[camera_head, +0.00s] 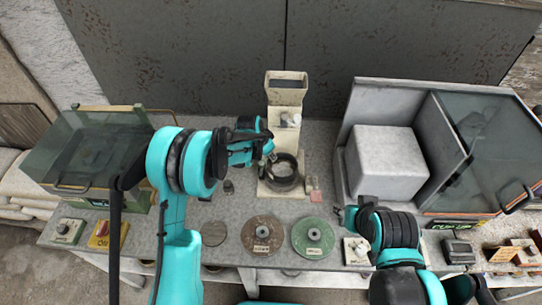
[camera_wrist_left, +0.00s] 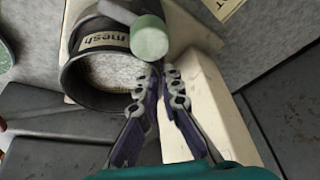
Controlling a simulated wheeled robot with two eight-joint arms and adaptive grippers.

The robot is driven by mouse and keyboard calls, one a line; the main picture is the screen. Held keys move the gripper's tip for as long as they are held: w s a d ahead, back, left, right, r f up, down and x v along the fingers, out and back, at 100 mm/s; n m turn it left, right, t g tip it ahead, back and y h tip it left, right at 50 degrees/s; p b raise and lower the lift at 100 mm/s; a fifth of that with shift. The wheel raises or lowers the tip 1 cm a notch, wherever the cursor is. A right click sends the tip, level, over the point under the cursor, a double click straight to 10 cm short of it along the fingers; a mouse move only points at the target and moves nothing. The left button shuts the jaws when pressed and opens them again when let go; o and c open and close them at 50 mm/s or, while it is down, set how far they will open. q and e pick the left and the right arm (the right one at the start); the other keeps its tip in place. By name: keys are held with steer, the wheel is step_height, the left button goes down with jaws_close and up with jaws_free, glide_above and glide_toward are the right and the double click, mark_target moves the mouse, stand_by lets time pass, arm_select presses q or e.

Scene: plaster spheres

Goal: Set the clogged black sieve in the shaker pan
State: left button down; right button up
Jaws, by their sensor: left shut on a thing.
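The black sieve (camera_head: 281,184) is a dark ring at the foot of the beige shaker stand (camera_head: 272,190), in the middle of the table. In the left wrist view, the sieve (camera_wrist_left: 72,82) has a label reading "mesh" and a pale speckled inside. My left gripper (camera_head: 268,155) reaches it from the left. Its fingers (camera_wrist_left: 160,80) are shut at the sieve's near wall. The pan under the sieve is hidden, so I cannot tell whether the sieve rests in it or hangs just above. My right gripper (camera_head: 350,216) is at the right front, away from the sieve.
A brown disc (camera_head: 262,236) and a green disc (camera_head: 313,239) lie at the front edge. A green box with a glass lid (camera_head: 90,155) stands left; a cabinet with a white block (camera_head: 388,162) stands right. A pale green cylinder (camera_wrist_left: 150,38) is close beside my left fingers.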

arm_select(q)
steer(key=shift+f+b, duration=1.15)
steer(key=shift+f, duration=0.15)
steer(key=c, duration=1.6)
jaws_free()
steer(key=shift+c, duration=0.2)
steer(key=shift+r, duration=0.1)
steer(key=shift+r+p, duration=1)
steer(key=shift+r, duration=0.95)
